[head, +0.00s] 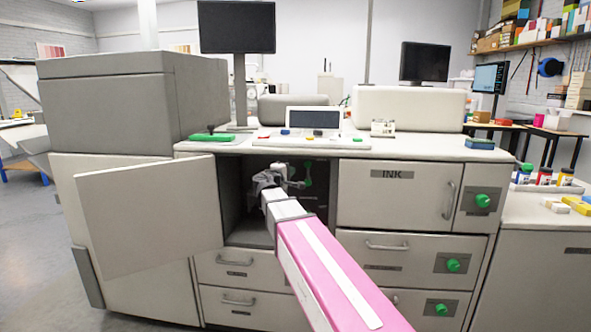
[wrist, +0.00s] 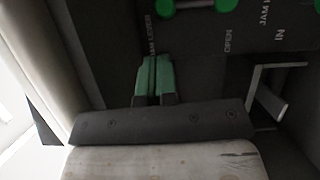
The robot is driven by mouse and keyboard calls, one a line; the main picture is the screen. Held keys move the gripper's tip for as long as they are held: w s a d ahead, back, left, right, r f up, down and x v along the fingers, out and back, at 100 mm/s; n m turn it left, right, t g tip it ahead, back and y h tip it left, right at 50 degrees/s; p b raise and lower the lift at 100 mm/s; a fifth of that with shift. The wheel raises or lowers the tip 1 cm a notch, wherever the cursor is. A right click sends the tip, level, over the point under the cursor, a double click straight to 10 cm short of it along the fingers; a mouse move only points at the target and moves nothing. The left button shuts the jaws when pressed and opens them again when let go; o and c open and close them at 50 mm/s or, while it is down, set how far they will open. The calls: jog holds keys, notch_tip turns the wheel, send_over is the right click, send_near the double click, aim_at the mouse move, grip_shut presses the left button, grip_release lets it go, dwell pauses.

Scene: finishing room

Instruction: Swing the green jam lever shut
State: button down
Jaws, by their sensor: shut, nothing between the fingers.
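The jam compartment (head: 238,195) in the machine's front stands open, with my arm reaching into it. The green jam lever (head: 308,173) shows at the compartment's right inside. In the wrist view, green rounded parts (wrist: 226,5) show at the top edge, cut off by the frame, on a dark panel lettered JAM LEVER, OPEN and IN. My gripper (wrist: 156,58) is shut and empty, its greenish fingers side by side below these parts. A gap shows in the picture between fingertips and green parts; contact is not visible. In the head view the fingertips cannot be made out clearly.
The compartment door (head: 150,215) is swung out to the left. A grey bracket-like handle (wrist: 272,95) is right of my fingers in the wrist view. The closed INK door (head: 395,195) and drawers (head: 400,258) with green knobs are to the right.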

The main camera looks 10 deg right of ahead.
jog(key=s+d+f+m+g+y, duration=0.25)
jog(key=s+f, duration=0.25)
jog(key=f, duration=0.4)
jog(key=s+d+f+m+g+y, duration=0.1)
jog(key=s+f+m+g, duration=0.15)
jog(key=s+f, duration=0.4)
jog(key=s+d+f+m+g+y, duration=0.1)
jog(key=s+d+f+g+y, duration=0.2)
jog(key=f, duration=0.8)
jog(key=s+a+f+m+g+y, duration=0.2)
jog(key=s+f+g, duration=0.1)
jog(key=s+f, duration=0.3)
jog(key=s+a+f+m+g+y, duration=0.2)
jog(key=s+f+y, duration=0.1)
jog(key=s+f, duration=0.3)
jog(key=shift+s+a+f+g, duration=0.15)
jog(key=shift+s+a+g, duration=0.25)
jog(key=shift+s, duration=0.6)
jog(key=shift+a+y, duration=0.1)
jog(key=shift+y, duration=0.15)
